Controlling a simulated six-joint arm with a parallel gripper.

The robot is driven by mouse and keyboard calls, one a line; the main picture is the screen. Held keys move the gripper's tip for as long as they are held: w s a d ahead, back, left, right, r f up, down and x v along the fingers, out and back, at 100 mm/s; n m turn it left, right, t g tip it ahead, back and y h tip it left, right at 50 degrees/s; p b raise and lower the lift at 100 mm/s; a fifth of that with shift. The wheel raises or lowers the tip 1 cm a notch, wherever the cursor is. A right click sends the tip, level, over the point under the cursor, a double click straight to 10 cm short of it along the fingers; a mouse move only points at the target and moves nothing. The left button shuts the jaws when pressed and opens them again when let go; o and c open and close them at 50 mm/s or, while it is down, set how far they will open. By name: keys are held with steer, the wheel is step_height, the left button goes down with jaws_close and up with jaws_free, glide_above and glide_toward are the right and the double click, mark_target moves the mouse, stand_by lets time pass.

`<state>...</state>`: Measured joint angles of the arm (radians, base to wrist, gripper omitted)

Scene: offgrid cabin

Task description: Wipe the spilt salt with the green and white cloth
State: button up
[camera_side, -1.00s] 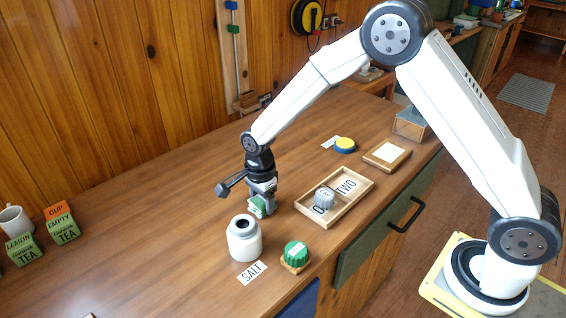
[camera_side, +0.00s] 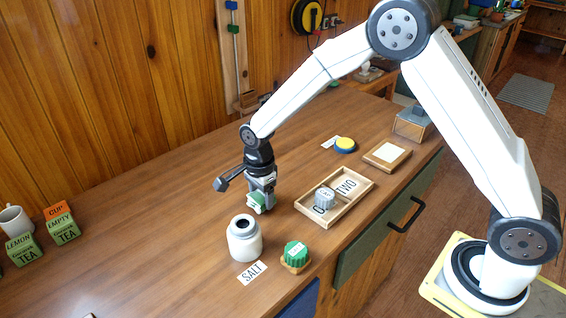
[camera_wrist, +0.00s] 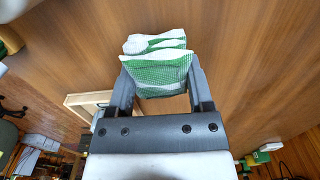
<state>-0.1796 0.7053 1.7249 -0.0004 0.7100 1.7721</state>
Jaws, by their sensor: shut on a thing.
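The green and white cloth (camera_wrist: 158,72) is bunched between the two fingers of my gripper (camera_wrist: 157,88) in the wrist view. In the side view my gripper (camera_side: 261,190) points down over the counter, behind the white salt jar, shut on the cloth (camera_side: 257,201). The cloth is at or just above the wood; I cannot tell whether it touches. No spilt salt can be made out in either view. The open white jar (camera_side: 244,238) stands upright near the SALT label (camera_side: 252,273).
The counter's left middle is clear.

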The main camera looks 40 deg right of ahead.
steer(key=shift+r, duration=1.8)
